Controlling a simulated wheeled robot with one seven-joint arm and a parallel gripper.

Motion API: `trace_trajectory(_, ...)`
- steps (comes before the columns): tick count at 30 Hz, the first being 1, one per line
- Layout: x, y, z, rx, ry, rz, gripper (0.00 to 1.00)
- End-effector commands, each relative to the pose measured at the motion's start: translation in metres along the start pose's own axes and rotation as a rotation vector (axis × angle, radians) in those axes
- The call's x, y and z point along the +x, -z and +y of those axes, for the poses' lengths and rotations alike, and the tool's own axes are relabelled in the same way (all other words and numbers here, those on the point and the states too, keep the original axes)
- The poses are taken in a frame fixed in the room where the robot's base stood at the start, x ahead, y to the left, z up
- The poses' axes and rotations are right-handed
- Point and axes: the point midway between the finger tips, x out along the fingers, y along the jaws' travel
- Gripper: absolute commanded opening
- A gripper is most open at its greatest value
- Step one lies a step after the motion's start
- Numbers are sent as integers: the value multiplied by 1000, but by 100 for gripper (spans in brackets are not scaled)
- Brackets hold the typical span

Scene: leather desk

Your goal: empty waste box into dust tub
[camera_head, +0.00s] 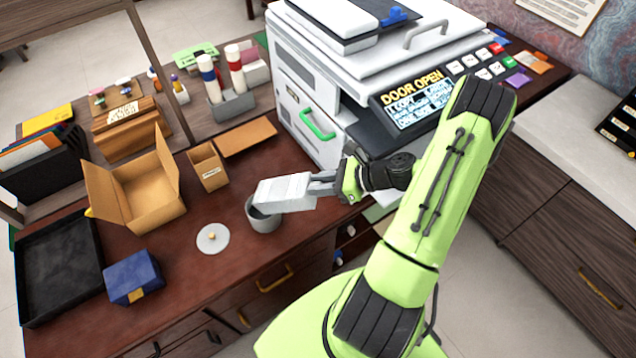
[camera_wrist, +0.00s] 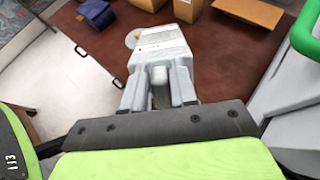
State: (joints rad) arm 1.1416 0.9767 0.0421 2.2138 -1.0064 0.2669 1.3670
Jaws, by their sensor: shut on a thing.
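The waste box (camera_head: 284,193) is a pale grey-white box. My gripper (camera_head: 318,184) is shut on its right end and holds it tilted, its left end low over the dust tub (camera_head: 263,220). In the wrist view, the waste box (camera_wrist: 160,55) lies beyond my gripper's fingers (camera_wrist: 160,90). The dust tub is a grey round tub on the desk, its mouth partly covered by the box. A round pale lid (camera_head: 212,239) with a small knob lies left of the tub. The inside of the box and of the tub is hidden.
A large copier (camera_head: 330,75) with a green handle (camera_head: 317,124) stands behind, its screen reading DOOR OPEN. An open cardboard box (camera_head: 135,190), a small brown box (camera_head: 208,167), a blue box (camera_head: 132,278) and a black tray (camera_head: 60,265) occupy the desk's left.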

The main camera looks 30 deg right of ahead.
Motion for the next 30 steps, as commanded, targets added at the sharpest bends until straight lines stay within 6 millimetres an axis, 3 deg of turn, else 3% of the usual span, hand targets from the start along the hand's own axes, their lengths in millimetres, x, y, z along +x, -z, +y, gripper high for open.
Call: trace_trajectory(30, -9, 31, 0, -3, 1, -250, 0)
